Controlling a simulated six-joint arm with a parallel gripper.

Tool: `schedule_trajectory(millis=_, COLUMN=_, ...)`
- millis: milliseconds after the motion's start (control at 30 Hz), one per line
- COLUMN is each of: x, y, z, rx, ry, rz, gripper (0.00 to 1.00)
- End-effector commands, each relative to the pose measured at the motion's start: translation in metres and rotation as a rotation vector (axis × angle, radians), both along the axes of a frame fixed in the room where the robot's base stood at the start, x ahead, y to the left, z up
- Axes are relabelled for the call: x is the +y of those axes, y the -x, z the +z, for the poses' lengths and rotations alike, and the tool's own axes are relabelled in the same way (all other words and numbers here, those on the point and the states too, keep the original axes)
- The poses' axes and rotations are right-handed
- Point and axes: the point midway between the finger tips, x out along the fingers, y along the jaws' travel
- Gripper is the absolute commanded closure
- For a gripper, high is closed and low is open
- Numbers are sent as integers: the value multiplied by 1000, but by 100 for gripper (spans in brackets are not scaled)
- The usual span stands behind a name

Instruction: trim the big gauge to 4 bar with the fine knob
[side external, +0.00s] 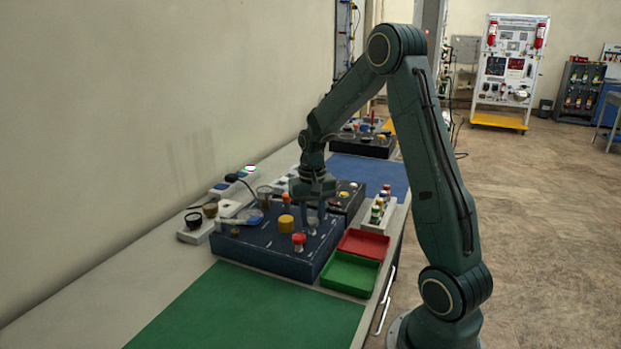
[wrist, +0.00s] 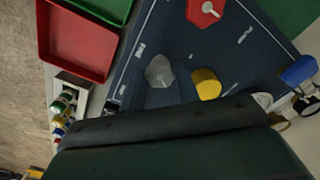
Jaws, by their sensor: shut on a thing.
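A dark blue panel box (side external: 265,262) stands on the bench and bears several knobs. My gripper (side external: 313,212) points down over its right part. It is shut on a grey knob, which also shows in the wrist view (wrist: 160,70); the fingertips are largely hidden there. A yellow knob (side external: 286,222) stands left of the grip, and a red knob (side external: 298,241) is nearer the camera. The wrist view also shows the yellow knob (wrist: 207,83) and red knob (wrist: 204,10). Round upright parts (side external: 265,193) stand at the box's back; no gauge reading is legible.
A red tray (side external: 364,243) and a green tray (side external: 350,271) sit right of the box. A white rack (side external: 379,214) of small bottles stands behind them. A green mat (side external: 245,312) lies clear in front. White-based devices (side external: 196,230) stand along the wall side.

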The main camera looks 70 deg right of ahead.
Motion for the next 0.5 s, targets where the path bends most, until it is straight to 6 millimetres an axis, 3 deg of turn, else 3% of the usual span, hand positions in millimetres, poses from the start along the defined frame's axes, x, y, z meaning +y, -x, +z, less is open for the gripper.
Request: schedule_trajectory(millis=500, x=-1, y=-1, z=1, rx=-3, ry=2, rz=-217, gripper=91)
